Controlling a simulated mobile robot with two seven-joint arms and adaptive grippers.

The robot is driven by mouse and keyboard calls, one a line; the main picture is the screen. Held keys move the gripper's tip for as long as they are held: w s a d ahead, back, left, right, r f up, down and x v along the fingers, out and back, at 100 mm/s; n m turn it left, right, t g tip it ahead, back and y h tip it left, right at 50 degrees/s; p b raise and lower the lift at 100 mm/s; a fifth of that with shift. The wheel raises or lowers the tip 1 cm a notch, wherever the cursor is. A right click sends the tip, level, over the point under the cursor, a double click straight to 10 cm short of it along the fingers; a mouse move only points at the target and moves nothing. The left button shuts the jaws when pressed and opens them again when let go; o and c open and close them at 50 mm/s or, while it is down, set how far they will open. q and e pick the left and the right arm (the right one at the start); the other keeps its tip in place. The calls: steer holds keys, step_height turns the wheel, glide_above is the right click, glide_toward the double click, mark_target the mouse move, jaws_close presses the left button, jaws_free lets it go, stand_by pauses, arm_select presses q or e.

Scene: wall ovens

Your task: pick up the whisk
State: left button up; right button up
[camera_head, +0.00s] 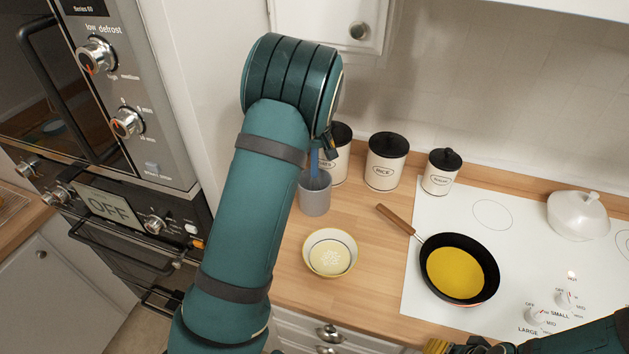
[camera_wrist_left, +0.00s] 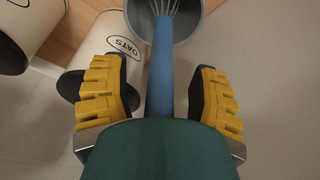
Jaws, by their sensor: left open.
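The whisk stands in a grey cup (camera_head: 315,197) on the wooden counter. Its blue handle (camera_head: 315,164) shows just above the cup in the head view. In the left wrist view the whisk handle (camera_wrist_left: 162,65) runs between the yellow fingers of my left gripper (camera_wrist_left: 158,80), with its wires inside the grey cup (camera_wrist_left: 190,22). The left gripper is open, with a gap on each side of the handle. In the head view my arm hides most of it. My right gripper (camera_head: 458,346) shows only partly at the bottom edge; its jaw state is unclear.
Canisters stand behind the cup, including a rice canister (camera_head: 387,162) and a smaller one (camera_head: 442,172). An oats canister (camera_wrist_left: 100,85) is close to the left finger. A bowl (camera_head: 330,254) and a pan (camera_head: 459,270) on the stove (camera_head: 520,220) lie to the right. Wall ovens (camera_head: 90,120) stand left.

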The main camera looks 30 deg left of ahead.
arm_select(q)
jaws_close()
steer(key=shift+r, duration=0.15)
